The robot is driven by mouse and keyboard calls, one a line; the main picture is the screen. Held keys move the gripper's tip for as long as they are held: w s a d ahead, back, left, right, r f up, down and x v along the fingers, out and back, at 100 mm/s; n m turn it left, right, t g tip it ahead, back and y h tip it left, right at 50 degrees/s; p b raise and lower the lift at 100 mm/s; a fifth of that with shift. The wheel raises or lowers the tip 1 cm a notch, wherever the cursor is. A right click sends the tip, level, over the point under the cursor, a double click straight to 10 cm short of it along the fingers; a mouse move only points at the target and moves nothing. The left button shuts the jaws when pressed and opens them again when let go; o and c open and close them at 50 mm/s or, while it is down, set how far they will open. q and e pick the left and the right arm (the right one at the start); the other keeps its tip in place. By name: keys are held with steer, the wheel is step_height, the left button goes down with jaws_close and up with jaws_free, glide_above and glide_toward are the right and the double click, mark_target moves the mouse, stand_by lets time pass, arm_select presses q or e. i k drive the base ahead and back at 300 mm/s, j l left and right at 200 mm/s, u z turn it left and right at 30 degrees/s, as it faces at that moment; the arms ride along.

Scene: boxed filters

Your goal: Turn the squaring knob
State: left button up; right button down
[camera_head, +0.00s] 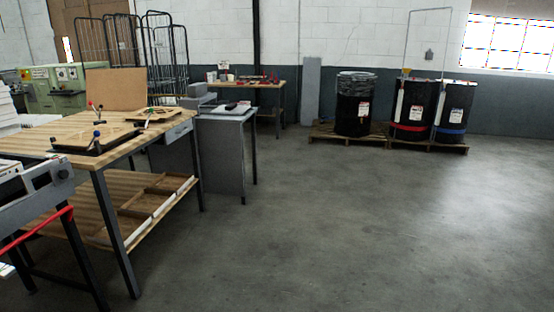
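I cannot tell for sure which part is the squaring knob. A dark round knob (62,174) sits on the end of a grey machine (22,201) at the left edge, which is cut off by the frame. A black-framed jig (88,143) lies on the wooden workbench (165,128) behind it. Neither of my grippers is in view.
The workbench has a lower shelf (120,228). A small grey table (228,112) stands behind it. Black drums (354,112) stand on pallets at the back right. A red bar (38,222) runs along the grey machine. The concrete floor (330,220) is clear at centre and right.

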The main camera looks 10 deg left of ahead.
mark_target(63, 174)
steer(key=i, duration=0.95)
steer(key=i+u, duration=0.15)
steer(key=i, duration=0.8)
steer(key=l, duration=0.05)
